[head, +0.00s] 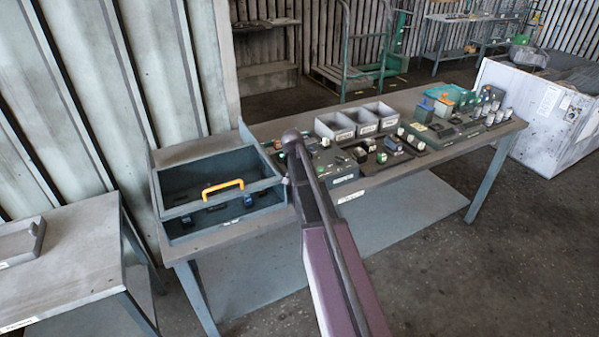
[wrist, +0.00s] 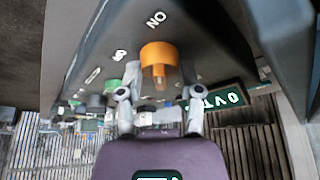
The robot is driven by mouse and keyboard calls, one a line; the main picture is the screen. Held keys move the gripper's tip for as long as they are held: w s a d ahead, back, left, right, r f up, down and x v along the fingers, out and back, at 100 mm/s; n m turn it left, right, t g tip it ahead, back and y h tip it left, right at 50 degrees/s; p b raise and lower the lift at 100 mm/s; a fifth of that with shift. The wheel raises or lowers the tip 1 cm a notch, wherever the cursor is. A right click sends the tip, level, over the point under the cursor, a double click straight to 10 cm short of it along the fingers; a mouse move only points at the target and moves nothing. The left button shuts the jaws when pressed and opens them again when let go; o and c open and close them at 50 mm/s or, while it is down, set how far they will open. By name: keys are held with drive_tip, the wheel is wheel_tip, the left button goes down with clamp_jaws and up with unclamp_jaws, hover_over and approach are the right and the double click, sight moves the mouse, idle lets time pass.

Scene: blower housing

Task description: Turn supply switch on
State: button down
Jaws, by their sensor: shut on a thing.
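In the wrist view an orange knob (wrist: 158,54) stands out from a dark grey panel (wrist: 215,35), beside a white ON label (wrist: 156,19). I take it for the supply switch. My gripper (wrist: 160,82) has one finger on each side of the knob and is shut on it. The knob's pointer mark is unclear, so I cannot tell its position. A green readout (wrist: 216,103) with white characters, seemingly including 0 V, is beside the right finger. In the head view my arm hides the gripper and the knob.
In the head view the workbench (head: 203,243) carries an open dark tray (head: 166,212) with a yellow handle, three grey bins (head: 334,128), and several small devices around a teal box (head: 447,91). A side table (head: 85,235) stands at left.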

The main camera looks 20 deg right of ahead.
idle(0.4)
drive_tip(key=shift+c, duration=1.3)
unclamp_jaws()
drive_tip(key=shift+n, duration=0.4)
